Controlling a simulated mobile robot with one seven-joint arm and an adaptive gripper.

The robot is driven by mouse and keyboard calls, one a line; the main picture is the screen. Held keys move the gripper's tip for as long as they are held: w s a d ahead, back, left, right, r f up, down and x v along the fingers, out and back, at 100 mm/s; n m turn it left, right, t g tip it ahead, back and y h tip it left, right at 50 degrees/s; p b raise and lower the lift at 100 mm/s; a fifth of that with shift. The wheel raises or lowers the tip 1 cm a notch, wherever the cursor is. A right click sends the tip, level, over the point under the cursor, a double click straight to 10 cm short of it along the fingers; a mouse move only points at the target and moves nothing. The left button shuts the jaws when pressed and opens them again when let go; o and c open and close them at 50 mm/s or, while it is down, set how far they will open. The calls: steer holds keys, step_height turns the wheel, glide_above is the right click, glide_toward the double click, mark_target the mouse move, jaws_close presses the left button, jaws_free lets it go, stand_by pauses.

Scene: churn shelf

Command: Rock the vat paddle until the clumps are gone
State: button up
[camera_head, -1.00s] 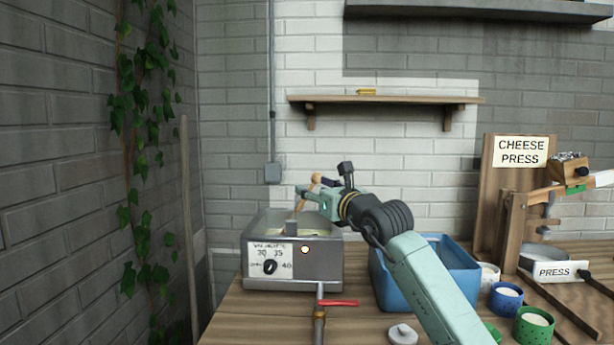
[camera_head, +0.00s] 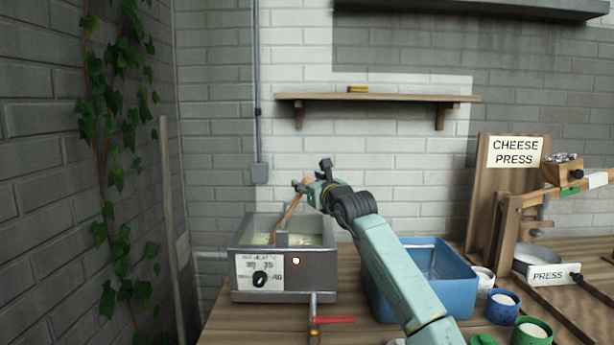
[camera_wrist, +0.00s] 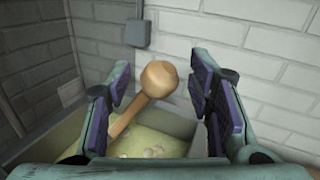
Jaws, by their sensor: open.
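The steel vat (camera_head: 312,268) stands on the left of the bench, with a dial on its front. It holds pale yellowish liquid. The wooden paddle (camera_head: 291,217) leans up out of the vat to the right, its round knob at the top by my gripper (camera_head: 300,187). Several pale clumps (camera_wrist: 155,152) show in the liquid below. Part of the vat's inside is hidden by my gripper.
A blue tub (camera_head: 450,288) of liquid stands right of the vat. A tap with a red lever (camera_head: 335,320) sits in front of the vat. Small pots (camera_head: 503,306) and the cheese press (camera_head: 515,200) are further right. A shelf (camera_head: 380,98) hangs above.

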steer(key=shift+w+a, duration=0.25)
steer(key=shift+w, duration=0.35)
jaws_close()
stand_by(0.6)
